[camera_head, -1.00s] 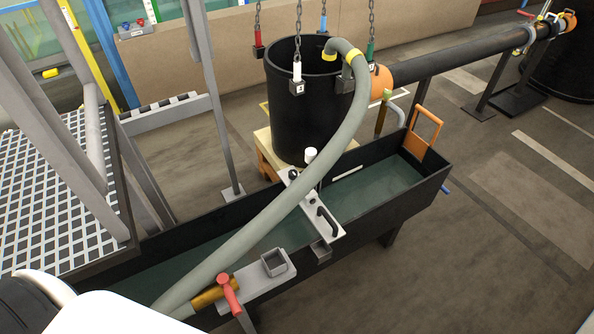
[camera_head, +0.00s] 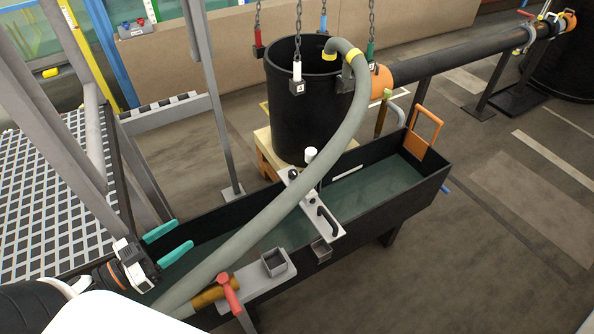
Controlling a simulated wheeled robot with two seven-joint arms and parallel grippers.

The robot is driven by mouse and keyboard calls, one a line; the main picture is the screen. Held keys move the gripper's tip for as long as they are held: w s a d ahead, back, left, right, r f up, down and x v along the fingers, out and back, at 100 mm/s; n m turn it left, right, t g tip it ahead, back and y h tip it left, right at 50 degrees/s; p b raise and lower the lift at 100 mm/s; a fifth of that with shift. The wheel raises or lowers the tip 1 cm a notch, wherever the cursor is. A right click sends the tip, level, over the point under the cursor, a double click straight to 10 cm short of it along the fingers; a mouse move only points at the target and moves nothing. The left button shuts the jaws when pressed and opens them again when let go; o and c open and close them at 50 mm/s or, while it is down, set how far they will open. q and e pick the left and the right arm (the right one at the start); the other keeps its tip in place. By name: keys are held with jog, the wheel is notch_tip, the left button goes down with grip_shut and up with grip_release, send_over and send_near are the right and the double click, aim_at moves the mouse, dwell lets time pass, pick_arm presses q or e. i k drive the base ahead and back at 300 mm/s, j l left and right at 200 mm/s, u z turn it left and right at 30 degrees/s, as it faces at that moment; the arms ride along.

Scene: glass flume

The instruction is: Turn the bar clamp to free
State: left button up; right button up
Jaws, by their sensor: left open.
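A pale metal bar (camera_head: 304,199) lies across the black trough, with a dark slot, a white-topped knob (camera_head: 311,153) and a small black handle (camera_head: 327,217) on it. I cannot tell which of these parts is the bar clamp, or how it is set. My left gripper (camera_head: 184,235) is at the lower left, over the trough's left part. Its two teal fingers are apart with nothing between them, and it is well left of the bar. My right gripper is not in view.
A thick grey hose (camera_head: 282,212) runs from a black tank (camera_head: 307,115) down along the trough (camera_head: 400,206), passing by the bar. A red-handled brass valve (camera_head: 229,294) sits on a near bracket with a square grey cup (camera_head: 273,262). A grating platform (camera_head: 50,200) stands left.

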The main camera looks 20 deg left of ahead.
aim_at(292, 173)
jog(key=i, duration=1.5)
